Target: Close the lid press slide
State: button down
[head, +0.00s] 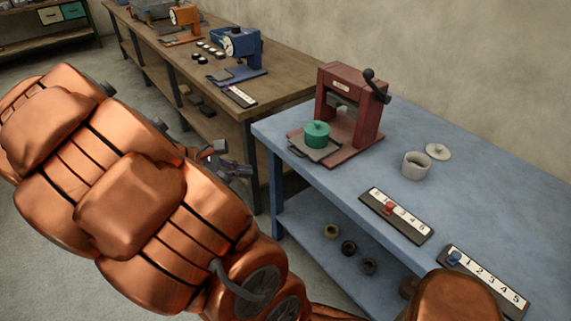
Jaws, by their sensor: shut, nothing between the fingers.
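The dark red lid press (367,122) stands on the blue table, with a black-knobbed lever on its right side. Its grey slide (325,153) sticks out toward the front left, with a handle at its front edge. A green lidded pot (316,137) sits upright on the slide, in front of the press opening. My gripper (243,169) is small and dark in this view, shut and empty. It appears left of the slide, apart from it, near the end of the wooden bench. My copper arm hides part of the wrist.
The blue table (480,195) also holds a white pot (415,166), a loose lid (438,151) and two numbered strips with red and blue markers. Several rings lie on its lower shelf. A wooden bench (285,90) with a blue machine (240,52) stands behind left.

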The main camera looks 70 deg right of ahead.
jog(key=w+d+f+n+h+b, duration=0.2)
jog(key=w+d+f+n+b, duration=0.15)
jog(key=d+f, duration=0.3)
jog(key=w+d+f+n+h+b, duration=0.35)
jog(key=d+f, duration=0.25)
jog(key=d, duration=0.2)
jog(key=shift+n+g+y, duration=0.35)
jog(key=shift+n+g, duration=0.05)
jog(key=x, duration=0.4)
jog(key=p+x, duration=0.1)
jog(key=x, duration=0.4)
jog(key=s+x, duration=0.1)
jog(key=x, duration=0.4)
jog(key=shift+a+r, duration=0.2)
jog(key=shift+r, duration=0.1)
